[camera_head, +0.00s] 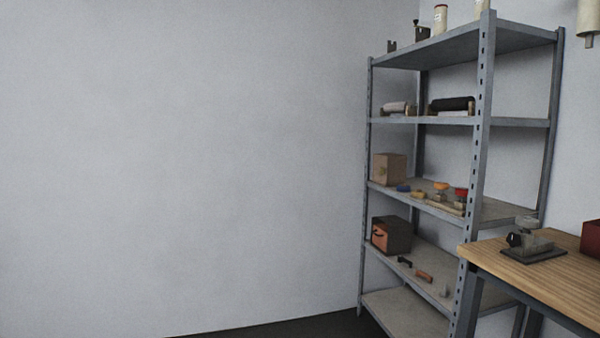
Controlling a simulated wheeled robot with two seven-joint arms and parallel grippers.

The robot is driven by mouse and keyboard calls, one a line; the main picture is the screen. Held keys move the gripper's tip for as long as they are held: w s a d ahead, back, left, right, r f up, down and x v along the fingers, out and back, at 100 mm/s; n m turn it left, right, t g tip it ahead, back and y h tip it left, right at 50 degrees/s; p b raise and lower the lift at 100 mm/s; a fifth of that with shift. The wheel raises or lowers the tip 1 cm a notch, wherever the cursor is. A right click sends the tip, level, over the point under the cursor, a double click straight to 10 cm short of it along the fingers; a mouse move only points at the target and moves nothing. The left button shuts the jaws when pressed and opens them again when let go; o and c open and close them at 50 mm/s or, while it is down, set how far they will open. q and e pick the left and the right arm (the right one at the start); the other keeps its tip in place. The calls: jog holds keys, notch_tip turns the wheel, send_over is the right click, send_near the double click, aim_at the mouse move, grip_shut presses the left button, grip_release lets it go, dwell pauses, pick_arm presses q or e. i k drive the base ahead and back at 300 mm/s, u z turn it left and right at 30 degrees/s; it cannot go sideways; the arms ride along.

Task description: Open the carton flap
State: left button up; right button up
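A small brown box (388,169), which looks like a carton, stands at the left end of the middle shelf of a grey metal rack. It looks closed, but it is too small in the picture to make out a flap. Neither of my grippers is in view, and no part of my arms shows.
The metal rack (484,150) stands by the wall on the right. A dark box with an orange front (391,235) and small tools sit one shelf lower. A wooden table (550,270) with a small device (530,240) stands at front right. The left side shows bare wall.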

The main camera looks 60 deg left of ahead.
aim_at(377, 169)
jog(key=u, duration=0.9)
jog(key=i, duration=0.35)
jog(key=u, duration=0.8)
jog(key=i, duration=1.05)
jog(key=z, duration=0.05)
